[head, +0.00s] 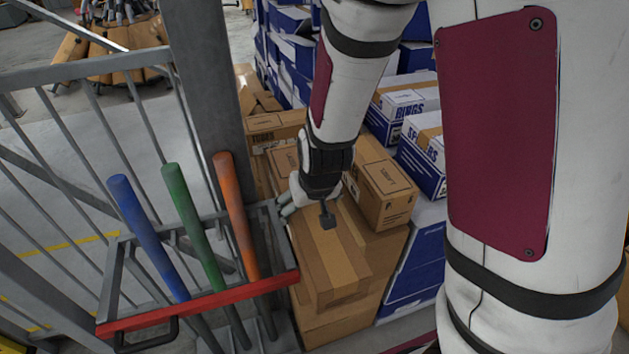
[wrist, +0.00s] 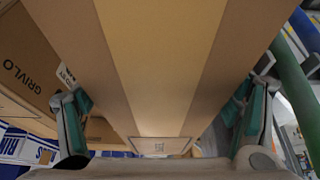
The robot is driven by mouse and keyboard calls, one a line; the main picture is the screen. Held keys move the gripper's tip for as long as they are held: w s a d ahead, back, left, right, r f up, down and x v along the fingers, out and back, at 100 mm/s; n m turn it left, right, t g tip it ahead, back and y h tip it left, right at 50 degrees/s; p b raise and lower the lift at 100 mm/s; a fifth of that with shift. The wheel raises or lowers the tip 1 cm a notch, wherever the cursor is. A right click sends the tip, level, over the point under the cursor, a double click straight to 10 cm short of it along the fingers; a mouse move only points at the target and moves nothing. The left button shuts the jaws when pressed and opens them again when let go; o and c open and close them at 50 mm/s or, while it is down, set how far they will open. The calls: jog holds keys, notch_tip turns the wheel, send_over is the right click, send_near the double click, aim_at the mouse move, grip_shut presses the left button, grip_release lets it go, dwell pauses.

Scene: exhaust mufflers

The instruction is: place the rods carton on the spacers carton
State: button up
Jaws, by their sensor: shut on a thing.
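My gripper (head: 307,212) is shut on a long brown carton (head: 340,258) with a paler tape strip down its top. In the wrist view the carton (wrist: 160,60) fills the middle, between the two fingers. No name is legible on it, so I cannot confirm it is the rods carton. It lies over other brown cartons; I cannot tell whether it touches them. A blue and white carton (head: 424,152) at the right has partly readable lettering that fits the spacers carton. My arm's large link cuts off the view just right of it.
A blue and white rings carton (head: 408,104) stands behind. A brown carton (head: 386,190) sits right of my gripper. A red-fronted rack (head: 208,302) with blue, green and orange tubes stands close on the left, beside a grey post (head: 207,75) and railing.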

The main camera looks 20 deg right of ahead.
jog(key=w+d, duration=0.1)
jog(key=w, duration=0.4)
jog(key=w+d+f+b, duration=0.1)
jog(key=w, duration=0.4)
jog(key=w+d+b, duration=0.1)
jog(key=w+d, duration=0.1)
jog(key=w, duration=0.3)
jog(key=shift+w+f, duration=0.2)
jog(key=shift+f, duration=0.15)
jog(key=shift+f+b, duration=0.45)
jog(key=shift+f, duration=1.25)
jog(key=shift+f, duration=0.15)
jog(key=o, duration=1.9)
jog(key=shift+s, duration=0.1)
